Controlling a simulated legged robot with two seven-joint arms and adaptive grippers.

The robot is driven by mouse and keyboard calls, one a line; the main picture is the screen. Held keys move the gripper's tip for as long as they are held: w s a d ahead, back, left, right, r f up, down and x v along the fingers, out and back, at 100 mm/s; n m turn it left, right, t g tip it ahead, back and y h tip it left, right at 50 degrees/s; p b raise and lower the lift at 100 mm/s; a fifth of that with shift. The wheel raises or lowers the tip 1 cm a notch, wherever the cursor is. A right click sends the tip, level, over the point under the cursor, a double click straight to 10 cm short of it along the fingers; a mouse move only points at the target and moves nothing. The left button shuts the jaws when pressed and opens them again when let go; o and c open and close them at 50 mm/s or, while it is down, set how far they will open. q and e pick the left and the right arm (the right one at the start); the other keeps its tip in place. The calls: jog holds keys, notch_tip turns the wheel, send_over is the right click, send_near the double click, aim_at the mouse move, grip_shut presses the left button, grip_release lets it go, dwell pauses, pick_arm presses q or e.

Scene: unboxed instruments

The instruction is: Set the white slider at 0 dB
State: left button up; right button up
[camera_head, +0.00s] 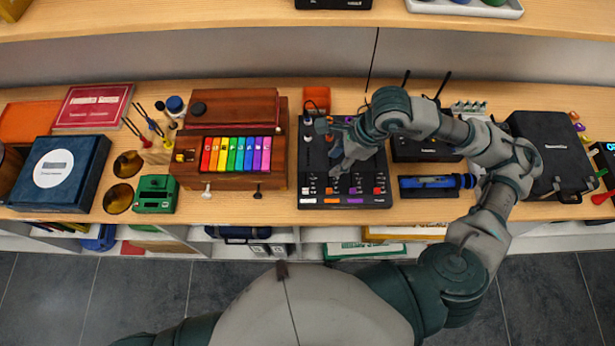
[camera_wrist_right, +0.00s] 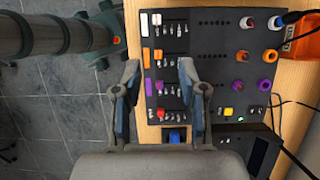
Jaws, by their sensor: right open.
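The black mixer (camera_head: 345,203) lies on the wooden table, with a row of coloured slider caps near its front edge. The white slider cap (camera_head: 312,190) is the leftmost; in the right wrist view it (camera_wrist_right: 156,19) is at the top, beside a white label. Orange, purple and red caps follow in the row. My right gripper (camera_head: 337,170) is over the mixer's front half. In the right wrist view its two fingers (camera_wrist_right: 159,68) are apart with nothing between them, below the white cap in the picture. The scale marks are too small to read. My left gripper is out of view.
Several knobs (camera_wrist_right: 242,85) stand towards the mixer's rear, with a cable there. A wooden box with coloured keys (camera_head: 237,154) is left of the mixer. A blue tool (camera_head: 428,182) and a black device (camera_head: 425,148) lie to its right. An orange box (camera_head: 317,97) stands behind.

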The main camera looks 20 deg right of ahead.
aim_at(308, 190)
jog(key=x, duration=1)
jog(key=a+p+x, duration=0.1)
jog(key=x, duration=0.4)
jog(key=shift+s, duration=0.2)
jog(key=shift+f, duration=0.55)
jog(key=shift+w+d, duration=0.1)
jog(key=shift+d, duration=0.1)
jog(key=shift+a, duration=0.25)
grip_shut()
